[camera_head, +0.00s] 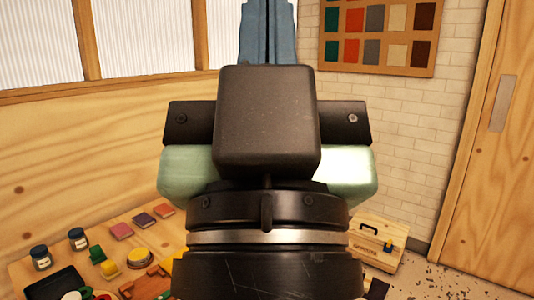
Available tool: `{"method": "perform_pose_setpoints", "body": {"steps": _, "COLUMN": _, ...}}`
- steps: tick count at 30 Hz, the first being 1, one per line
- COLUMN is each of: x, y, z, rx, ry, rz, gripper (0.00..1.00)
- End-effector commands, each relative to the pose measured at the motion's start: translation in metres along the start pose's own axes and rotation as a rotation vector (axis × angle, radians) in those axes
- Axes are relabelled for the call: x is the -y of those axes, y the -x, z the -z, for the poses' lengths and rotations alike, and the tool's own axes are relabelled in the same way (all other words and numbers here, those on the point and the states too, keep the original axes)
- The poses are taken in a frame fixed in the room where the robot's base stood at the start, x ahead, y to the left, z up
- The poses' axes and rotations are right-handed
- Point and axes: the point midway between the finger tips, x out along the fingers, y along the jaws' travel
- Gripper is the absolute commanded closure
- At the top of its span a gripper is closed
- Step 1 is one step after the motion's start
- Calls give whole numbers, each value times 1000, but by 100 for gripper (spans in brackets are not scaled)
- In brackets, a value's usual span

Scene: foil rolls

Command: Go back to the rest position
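My gripper (267,22) points away from the camera and up, in the upper middle of the view. Its two blue-grey fingers lie close together and look shut; their tips are cut off by the top edge. I see nothing held between the parts that show. My black wrist and the pale green hand body fill the middle and hide what is behind them. The arm is raised well above the table, apart from everything on it. No foil roll can be made out.
A wooden table (20,272) at lower left holds two dark jars (41,257), a black tray (66,283), coloured squares (143,219) and small green and yellow items. A wooden box (374,246) stands right of my wrist. A colour-sample board (428,38) hangs behind; a wooden door (500,160) is right.

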Motion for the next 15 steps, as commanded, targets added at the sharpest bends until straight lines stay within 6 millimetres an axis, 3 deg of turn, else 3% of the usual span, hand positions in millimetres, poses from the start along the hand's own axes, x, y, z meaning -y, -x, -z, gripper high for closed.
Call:
{"method": "perform_pose_setpoints", "body": {"steps": 1, "x": 0, "y": -25, "z": 23, "rx": 2, "ry": -1, "rz": 0, "gripper": 100}}
{"method": "perform_pose_setpoints", "body": {"steps": 15, "x": 0, "y": -126, "z": 116, "rx": 5, "ry": -4, "rz": 3, "gripper": 100}}
